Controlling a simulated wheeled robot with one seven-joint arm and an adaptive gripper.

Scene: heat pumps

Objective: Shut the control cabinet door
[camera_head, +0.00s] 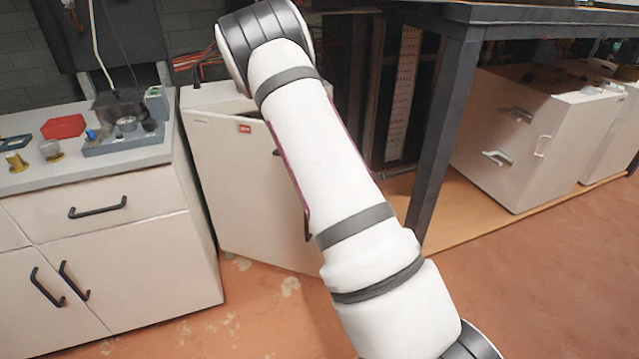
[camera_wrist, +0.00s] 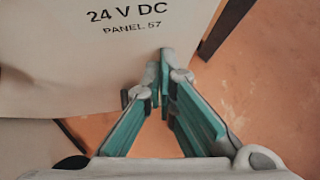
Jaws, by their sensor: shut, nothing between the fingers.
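The white control cabinet (camera_head: 220,98) stands between the drawer unit and the dark table frame in the head view. Its pale door (camera_head: 235,190) bears a small red label and seems to stand ajar, its far edge hidden behind my arm. In the wrist view a pale panel (camera_wrist: 50,60) reads "24 V DC PANEL 57"; I cannot tell which face of the cabinet it is. My gripper (camera_wrist: 163,65) is shut and empty, its fingertips at the panel's lower right edge. I cannot tell whether they touch it. The head view does not show the gripper.
A drawer unit (camera_head: 110,240) with black handles stands at the left, with a red box (camera_head: 63,126) and small parts on top. A dark table leg (camera_head: 445,130) stands right of my arm. White cabinets (camera_head: 540,130) stand beyond it. The orange floor in front is clear.

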